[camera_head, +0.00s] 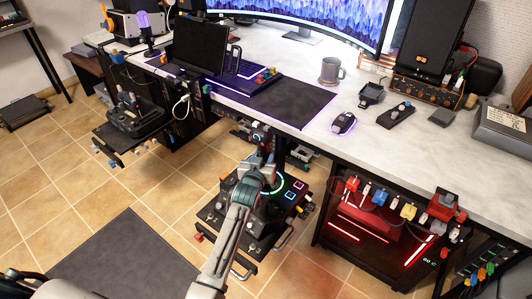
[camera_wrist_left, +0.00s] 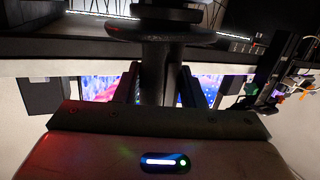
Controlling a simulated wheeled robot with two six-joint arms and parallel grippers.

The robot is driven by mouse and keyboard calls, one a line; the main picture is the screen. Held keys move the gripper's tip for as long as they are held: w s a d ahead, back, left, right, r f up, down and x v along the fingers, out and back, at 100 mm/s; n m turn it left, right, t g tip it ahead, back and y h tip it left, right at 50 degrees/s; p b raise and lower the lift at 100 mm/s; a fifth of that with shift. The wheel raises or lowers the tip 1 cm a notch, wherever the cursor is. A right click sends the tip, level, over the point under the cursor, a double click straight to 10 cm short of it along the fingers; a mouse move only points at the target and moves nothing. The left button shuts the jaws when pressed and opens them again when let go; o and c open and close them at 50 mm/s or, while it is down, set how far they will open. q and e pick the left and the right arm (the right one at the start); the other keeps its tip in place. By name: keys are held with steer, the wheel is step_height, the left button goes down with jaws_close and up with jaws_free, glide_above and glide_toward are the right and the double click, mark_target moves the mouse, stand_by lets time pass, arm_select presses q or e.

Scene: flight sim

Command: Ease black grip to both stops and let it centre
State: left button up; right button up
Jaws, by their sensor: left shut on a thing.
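The black grip (camera_wrist_left: 158,75) is an upright dark post in the left wrist view, with a wide dark flange across one end. My left gripper's fingers (camera_wrist_left: 158,88) lie on both sides of it and are shut on it. In the head view my left gripper (camera_head: 264,150) is at the desk's front edge, above a black control panel (camera_head: 292,213) with a lit ring and coloured square buttons. The grip is mostly hidden there behind my gripper and arm, so its tilt cannot be read. My right gripper is not in view.
A red-lit case (camera_head: 375,240) stands under the desk at the right. A black joystick stand (camera_head: 130,115) is at the left.

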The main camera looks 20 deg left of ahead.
arm_select(q)
steer(key=shift+f, duration=0.1)
steer(key=shift+s+d+f+b, duration=0.1)
steer(key=shift+d+b, duration=0.25)
steer(key=shift+b, duration=0.05)
steer(key=shift+s+d+m, duration=0.1)
steer(key=shift+d+m, duration=0.15)
steer(key=shift+m, duration=0.15)
steer(key=o, duration=1.1)
steer(key=shift+r, duration=0.2)
steer(key=shift+s+r+p, duration=0.15)
steer(key=shift+s+p, duration=0.45)
steer(key=shift+s, duration=0.4)
steer(key=shift+s+r+p, duration=0.15)
steer(key=shift+s+p, duration=0.45)
steer(key=shift+s, duration=0.4)
steer(key=p, duration=0.2)
glide_toward(266, 158)
steer(key=w, duration=0.1)
steer(key=shift+w+f, duration=0.15)
steer(key=shift+f, duration=0.3)
